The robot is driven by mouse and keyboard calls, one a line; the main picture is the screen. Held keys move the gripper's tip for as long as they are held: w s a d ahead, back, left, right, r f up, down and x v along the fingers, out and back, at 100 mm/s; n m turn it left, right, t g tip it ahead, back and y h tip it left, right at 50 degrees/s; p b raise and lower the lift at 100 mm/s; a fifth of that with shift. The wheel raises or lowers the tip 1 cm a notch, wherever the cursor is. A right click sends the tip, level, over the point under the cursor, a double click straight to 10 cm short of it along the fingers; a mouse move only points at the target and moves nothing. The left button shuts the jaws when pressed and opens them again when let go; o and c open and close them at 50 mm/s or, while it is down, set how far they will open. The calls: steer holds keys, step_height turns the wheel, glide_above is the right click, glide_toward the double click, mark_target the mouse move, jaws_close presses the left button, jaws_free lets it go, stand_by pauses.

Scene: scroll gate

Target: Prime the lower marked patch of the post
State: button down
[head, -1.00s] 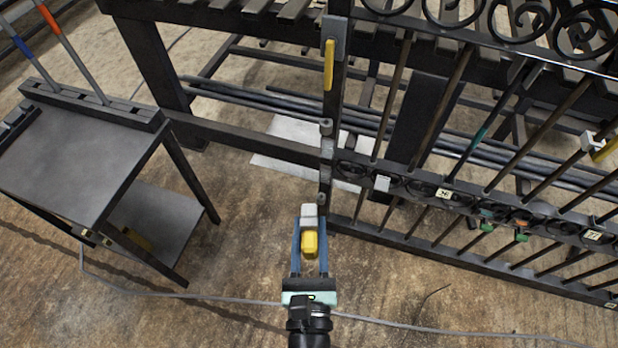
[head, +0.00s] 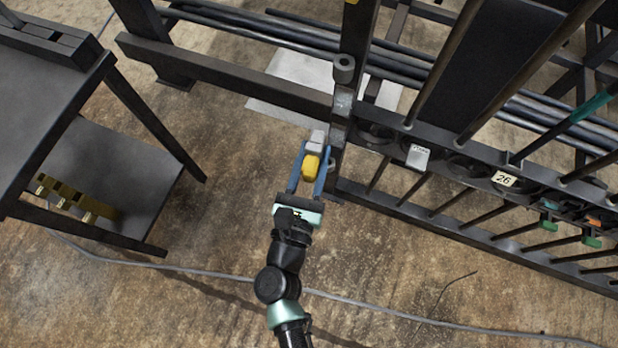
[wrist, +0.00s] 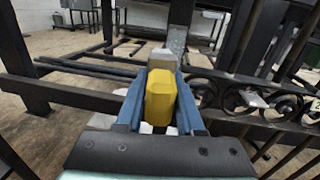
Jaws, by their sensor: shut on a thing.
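My gripper (head: 315,158) is shut on a yellow-handled tool (head: 312,167) with a pale grey block-shaped head (head: 318,140). The tool also shows between the blue fingers in the wrist view (wrist: 160,98). The dark upright post (head: 357,35) stands just beyond the tool. A light grey patch (head: 342,103) is on the post below a round hinge knuckle (head: 344,68). The post's lower part is partly hidden behind the tool and gripper. The head is close to the post's lower part; I cannot tell whether they touch.
The barred scroll gate (head: 470,165) extends right from the post, with a white tag (head: 418,156) and a tag marked 26 (head: 504,179). A dark table with a lower shelf (head: 120,195) stands left. A cable (head: 180,268) crosses the floor. Open floor lies between table and gate.

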step_height(320, 180, down, 14)
steer(key=f+m+h+b, duration=0.1)
steer(key=h+b, duration=0.1)
steer(key=b, duration=0.8)
steer(key=a+x, duration=0.1)
steer(key=x, duration=0.5)
steer(key=shift+w+g+b, duration=0.35)
steer(key=shift+g+b, duration=0.05)
steer(key=shift+b+x, duration=0.35)
steer(key=shift+x, duration=0.75)
steer(key=shift+s+d+r, duration=0.1)
steer(key=shift+d+r, duration=0.05)
